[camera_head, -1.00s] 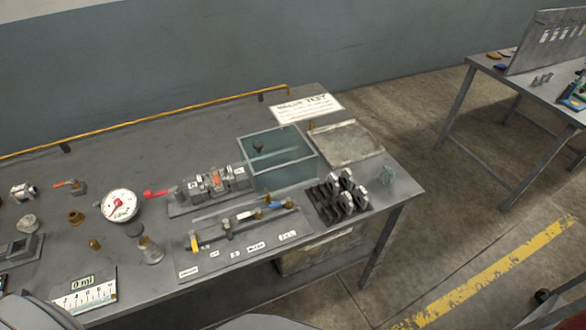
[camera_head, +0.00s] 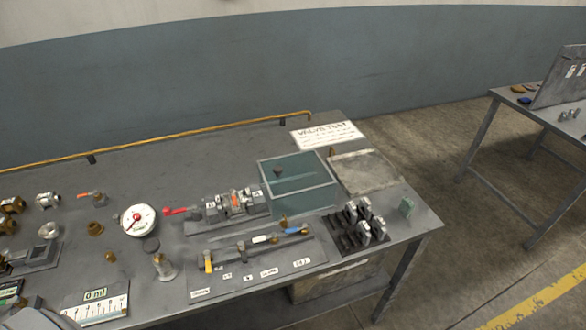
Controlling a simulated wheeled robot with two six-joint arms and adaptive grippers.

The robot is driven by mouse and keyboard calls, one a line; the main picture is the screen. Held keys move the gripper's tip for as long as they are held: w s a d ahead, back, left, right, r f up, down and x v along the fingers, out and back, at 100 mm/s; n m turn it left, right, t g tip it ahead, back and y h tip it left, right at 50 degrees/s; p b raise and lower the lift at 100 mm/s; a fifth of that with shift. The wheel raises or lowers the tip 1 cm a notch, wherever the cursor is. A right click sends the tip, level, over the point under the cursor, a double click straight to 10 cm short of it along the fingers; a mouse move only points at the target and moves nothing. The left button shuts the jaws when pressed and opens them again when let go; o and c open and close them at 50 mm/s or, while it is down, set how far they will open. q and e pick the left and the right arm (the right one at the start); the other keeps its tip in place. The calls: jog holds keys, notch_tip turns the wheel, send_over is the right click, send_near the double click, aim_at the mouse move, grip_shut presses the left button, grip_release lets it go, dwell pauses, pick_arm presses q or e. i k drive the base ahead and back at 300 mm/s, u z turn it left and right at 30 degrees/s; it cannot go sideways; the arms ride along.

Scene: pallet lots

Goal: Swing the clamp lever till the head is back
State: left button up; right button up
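A toggle clamp fixture (camera_head: 231,206) stands on the grey workbench (camera_head: 150,291), left of a glass-walled tank (camera_head: 298,182). Its red-handled lever (camera_head: 176,211) sticks out to the left, lying roughly level. Whether the clamp head touches anything is too small to tell. Neither of my grippers shows in the head view.
A round gauge (camera_head: 138,220) stands left of the lever. In front lies a plate with a pipe run (camera_head: 255,242) and labels. A black rack (camera_head: 360,228) with several grey parts is at the right. A yellow pipe (camera_head: 190,133) runs along the back edge. Brass fittings sit at left.

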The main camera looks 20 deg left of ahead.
aim_at(167, 211)
jog(key=u, duration=3.5)
jog(key=k, duration=1)
jog(key=z, duration=1.75)
jog(key=i, duration=0.5)
jog(key=z, duration=0.1)
